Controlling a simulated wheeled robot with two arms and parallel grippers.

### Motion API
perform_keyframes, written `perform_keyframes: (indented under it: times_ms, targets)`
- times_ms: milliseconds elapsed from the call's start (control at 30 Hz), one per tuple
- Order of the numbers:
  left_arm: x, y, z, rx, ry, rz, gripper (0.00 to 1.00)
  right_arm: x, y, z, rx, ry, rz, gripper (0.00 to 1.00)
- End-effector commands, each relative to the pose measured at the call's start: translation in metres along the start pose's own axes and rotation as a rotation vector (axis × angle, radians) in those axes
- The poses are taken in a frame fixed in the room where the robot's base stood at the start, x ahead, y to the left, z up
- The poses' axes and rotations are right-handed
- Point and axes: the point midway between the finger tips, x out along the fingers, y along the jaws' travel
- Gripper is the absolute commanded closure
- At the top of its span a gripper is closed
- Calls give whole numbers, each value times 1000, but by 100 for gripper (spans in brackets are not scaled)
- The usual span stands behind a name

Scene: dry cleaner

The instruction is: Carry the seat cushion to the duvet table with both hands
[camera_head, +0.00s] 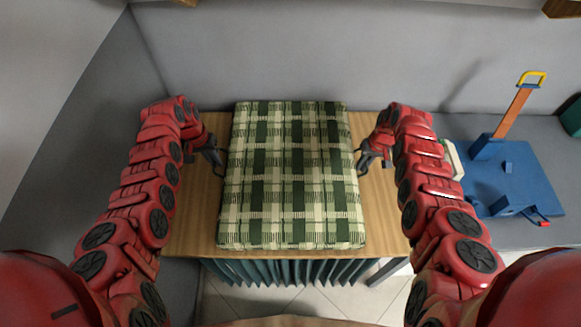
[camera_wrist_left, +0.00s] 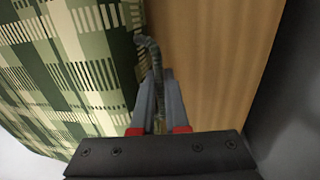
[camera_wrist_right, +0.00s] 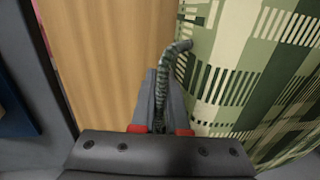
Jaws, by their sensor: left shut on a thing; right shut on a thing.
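The seat cushion (camera_head: 290,175) has a green and cream plaid cover and lies flat over the wooden table (camera_head: 190,225). My left gripper (camera_head: 217,160) is at its left side, shut on a dark cord-like handle (camera_wrist_left: 146,50) at the cushion's edge, which shows in the left wrist view. My right gripper (camera_head: 364,160) is at the right side, shut on a similar handle (camera_wrist_right: 172,55) in the right wrist view. Whether the cushion rests on the table or is slightly raised I cannot tell. The table carries nothing else that I can see.
Dark green folds (camera_head: 290,271) hang beneath the table's front edge. A blue platform (camera_head: 510,175) with an orange post and yellow handle stands at the right. Grey walls (camera_head: 320,50) close in behind and at left. Pale tiled floor (camera_head: 340,300) shows in front.

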Motion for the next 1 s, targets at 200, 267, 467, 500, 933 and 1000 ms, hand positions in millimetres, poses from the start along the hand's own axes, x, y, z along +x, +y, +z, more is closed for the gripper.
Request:
perform_keyframes:
  times_ms: [200,267,467,500,933,1000]
  targets:
    - [-1,-1,0,-1,0,-1,100,0,0,0,1,0,0,100]
    - [-2,-1,0,-1,0,-1,100,-1,0,0,1,0,0,100]
    - [-12,1,0,-1,1,-1,100,-12,-2,0,0,1,1,100]
    - [-16,2,0,-1,1,-1,100,-16,-2,0,0,1,1,100]
    - [-51,9,-1,-1,2,-1,100,-51,-9,-1,0,2,1,100]
    - [-51,9,-1,-1,2,-1,100,-51,-9,-1,1,2,1,100]
